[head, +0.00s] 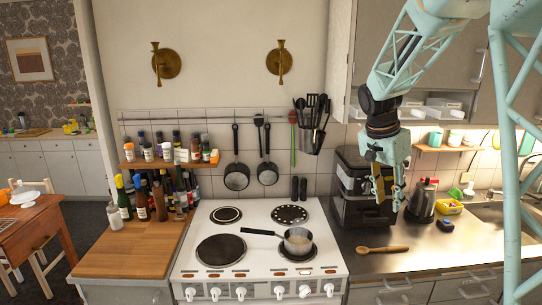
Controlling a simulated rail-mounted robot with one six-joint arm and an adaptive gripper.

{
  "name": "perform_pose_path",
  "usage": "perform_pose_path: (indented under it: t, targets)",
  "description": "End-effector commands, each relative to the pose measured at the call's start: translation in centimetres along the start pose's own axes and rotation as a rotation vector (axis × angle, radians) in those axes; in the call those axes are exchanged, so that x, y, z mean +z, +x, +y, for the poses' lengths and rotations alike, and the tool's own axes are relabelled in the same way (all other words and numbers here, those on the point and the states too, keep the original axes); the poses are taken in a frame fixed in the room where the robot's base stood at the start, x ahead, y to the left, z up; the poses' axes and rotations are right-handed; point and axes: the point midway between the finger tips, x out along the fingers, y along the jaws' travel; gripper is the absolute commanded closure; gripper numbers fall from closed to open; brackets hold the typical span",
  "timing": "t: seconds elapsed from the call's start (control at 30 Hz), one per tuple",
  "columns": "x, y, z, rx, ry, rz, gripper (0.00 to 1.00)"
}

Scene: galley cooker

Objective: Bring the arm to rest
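My gripper (387,192) hangs at the end of my pale blue arm, pointing down, above the steel counter (450,245) and in front of the black coffee machine (358,185). Its two fingers look spread apart, and I see nothing between them. A tan, flat piece shows at the left finger; I cannot tell whether it is part of the gripper.
A saucepan (299,240) sits on the right front plate of the white cooker (262,270). A wooden spoon (382,249) lies on the counter below my gripper. A kettle (422,200) stands to its right. Bottles crowd the wooden worktop (130,252) at left.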

Motion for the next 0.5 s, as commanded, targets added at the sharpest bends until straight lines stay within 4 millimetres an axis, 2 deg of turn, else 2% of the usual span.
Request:
perform_pose_path:
  t: [0.5]
  targets:
    - [5.6, -6.5, 5.7, -0.059, -0.171, -0.012, 0.72]
